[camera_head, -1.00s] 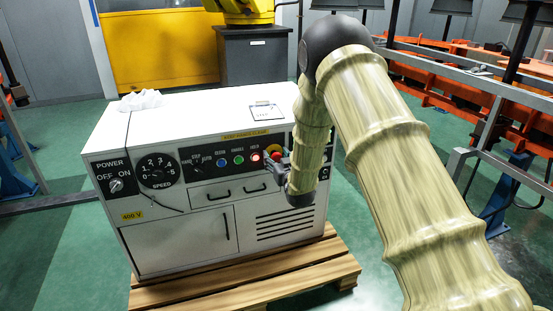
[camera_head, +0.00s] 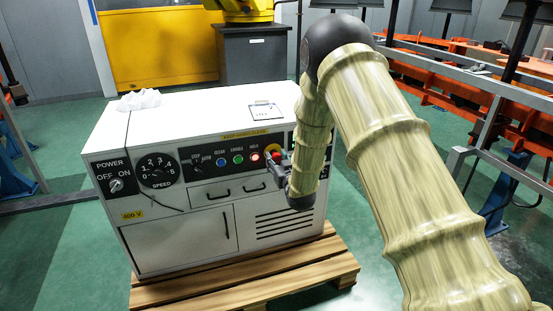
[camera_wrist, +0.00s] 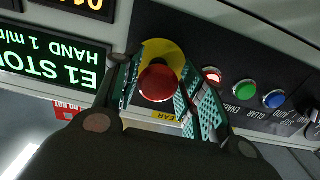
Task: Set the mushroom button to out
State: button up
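The red mushroom button (camera_wrist: 157,83) sits on a round yellow plate (camera_wrist: 172,52) on the black control panel. In the wrist view it lies between the two fingers of my gripper (camera_wrist: 156,88). The fingers stand apart on both sides of the button's head; I cannot tell whether they touch it. In the head view my gripper (camera_head: 277,168) is at the right part of the panel, and the arm hides part of that area. The yellow plate also shows there (camera_head: 273,150). Whether the button is in or out is not clear.
Lit red (camera_wrist: 212,75), green (camera_wrist: 246,89) and blue (camera_wrist: 274,99) buttons sit beside it. A display (camera_wrist: 50,55) reads "E1 STOP HAND". The white cabinet (camera_head: 180,240) stands on a wooden pallet (camera_head: 250,285). A clipboard (camera_head: 265,111) and crumpled white material (camera_head: 138,99) lie on top.

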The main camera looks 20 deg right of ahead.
jog(key=shift+o, duration=1)
jog(key=shift+r, duration=0.1)
jog(key=s, duration=1.2)
jog(key=shift+d, duration=0.25)
jog(key=s+a+f+g, duration=0.1)
jog(key=s+f+g, duration=0.3)
jog(key=s+f, duration=0.75)
jog(key=s+a+f+g, duration=0.1)
jog(key=s+f+g, duration=0.55)
jog(key=f, duration=0.75)
jog(key=s+a+f+g, duration=0.1)
jog(key=s+f+g, duration=0.2)
jog(key=s, duration=0.8)
jog(key=s+a+f+g, duration=0.15)
jog(key=s+f, duration=0.25)
jog(key=s, duration=0.7)
jog(key=s+f+g, duration=0.3)
jog(key=s, duration=0.8)
notch_tip(320, 180, up, 25)
jog(key=p, duration=2.5)
jog(key=shift+w+a+r+m+h+p, duration=0.2)
jog(key=shift+m+h+p, duration=0.1)
jog(key=shift+m, duration=0.1)
